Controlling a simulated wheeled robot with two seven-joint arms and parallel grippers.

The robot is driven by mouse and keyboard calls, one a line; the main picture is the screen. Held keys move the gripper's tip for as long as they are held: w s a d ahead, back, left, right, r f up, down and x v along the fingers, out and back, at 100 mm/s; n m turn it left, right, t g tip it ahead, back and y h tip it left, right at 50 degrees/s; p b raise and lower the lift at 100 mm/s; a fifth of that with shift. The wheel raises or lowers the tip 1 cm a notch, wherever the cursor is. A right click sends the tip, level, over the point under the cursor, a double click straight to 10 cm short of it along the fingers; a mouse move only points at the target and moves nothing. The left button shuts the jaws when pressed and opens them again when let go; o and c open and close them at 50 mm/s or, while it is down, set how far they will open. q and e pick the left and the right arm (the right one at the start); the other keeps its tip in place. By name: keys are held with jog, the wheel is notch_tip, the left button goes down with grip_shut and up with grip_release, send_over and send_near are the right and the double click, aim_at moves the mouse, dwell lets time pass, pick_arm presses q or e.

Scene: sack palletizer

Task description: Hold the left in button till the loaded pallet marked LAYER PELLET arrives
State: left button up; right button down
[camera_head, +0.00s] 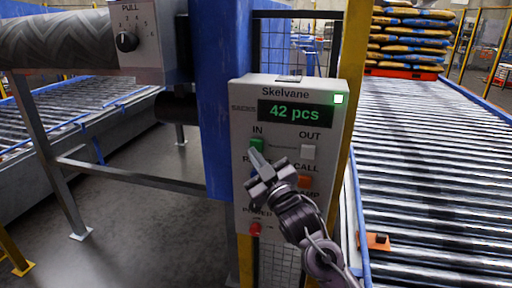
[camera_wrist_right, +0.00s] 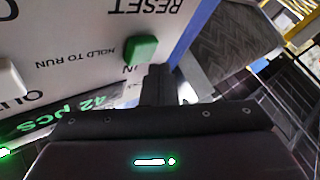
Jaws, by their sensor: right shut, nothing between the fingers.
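The control panel (camera_head: 241,180), headed Skelvane, has a lit display (camera_head: 295,113) reading 42 pcs and a lit green square beside it. The green IN button (camera_head: 257,144) is at its upper left; it also shows in the wrist view (camera_wrist_right: 141,49). My right gripper (camera_head: 255,154) is shut and empty, its tip right at the IN button's lower edge. Whether it touches or presses the button I cannot tell. A loaded pallet of yellow-brown sacks (camera_head: 408,42) stands at the far end of the right roller conveyor; no marking is readable. My left gripper is not in view.
A red power button (camera_head: 255,229) is lower. A blue post (camera_head: 222,100) and yellow post flank the panel.

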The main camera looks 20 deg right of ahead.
jog(key=shift+w+d, duration=0.1)
jog(key=shift+w+d, duration=0.15)
jog(key=shift+w, duration=0.1)
dwell(0.3)
